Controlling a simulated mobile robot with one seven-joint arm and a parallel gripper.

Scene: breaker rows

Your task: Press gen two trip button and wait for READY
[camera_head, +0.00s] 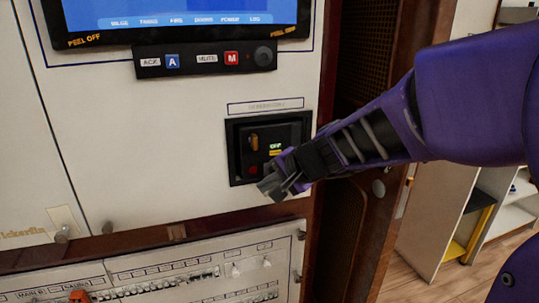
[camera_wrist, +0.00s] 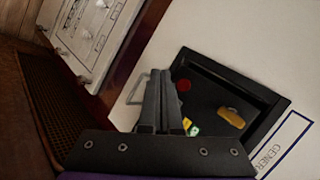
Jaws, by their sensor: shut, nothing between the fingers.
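A black recessed generator panel (camera_head: 237,163) is set in the white wall and also shows in the wrist view (camera_wrist: 215,70). It carries a red round button (camera_head: 253,169), an amber switch (camera_head: 253,142) and a small lit green indicator (camera_head: 275,146) with a yellow one below it. In the wrist view, the red button (camera_wrist: 184,85) and the amber switch (camera_wrist: 231,117) are clear of my fingers, which partly hide the green and yellow indicators (camera_wrist: 193,129). My gripper (camera_head: 268,189) is shut and empty at the panel's lower edge; I cannot tell whether it touches anything. No READY text is legible.
A blue screen (camera_head: 185,12) and a black strip with ACK and MUTE buttons (camera_head: 205,58) are above. A breaker panel (camera_head: 200,262) is below. Dark wooden trim (camera_head: 345,225) runs along the right; open shelves (camera_head: 460,215) stand beyond.

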